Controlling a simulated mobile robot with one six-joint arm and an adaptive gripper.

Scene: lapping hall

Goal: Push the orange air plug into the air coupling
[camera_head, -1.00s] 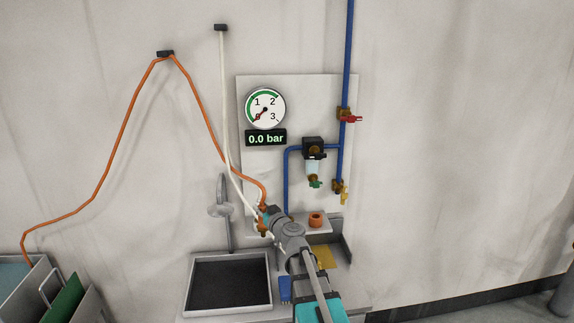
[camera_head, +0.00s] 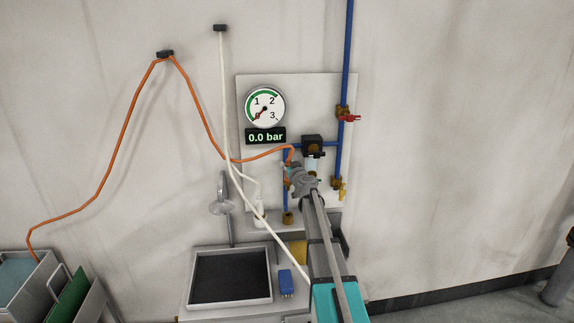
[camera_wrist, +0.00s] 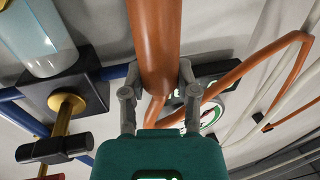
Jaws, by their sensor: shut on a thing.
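My gripper (camera_head: 293,178) is raised in front of the wall panel. In the wrist view its two fingers (camera_wrist: 158,88) are shut on the thick orange air plug (camera_wrist: 154,40), one on each side. In the head view the plug is mostly hidden by my gripper; the orange hose (camera_head: 262,156) arches to it from the left. A brass fitting (camera_head: 288,218), which looks like the air coupling, sits at the lower end of the left blue pipe, below my gripper and apart from it. The plug's free end is not clearly visible.
The gauge (camera_head: 265,106) stands above a display (camera_head: 266,137) reading 0.0 bar. A white hose (camera_head: 244,190) hangs left of my arm. A regulator (camera_head: 312,146) and a red-handled valve (camera_head: 347,117) are close by on the right. A dark-bottomed tray (camera_head: 268,272) and blue block (camera_head: 286,281) are below.

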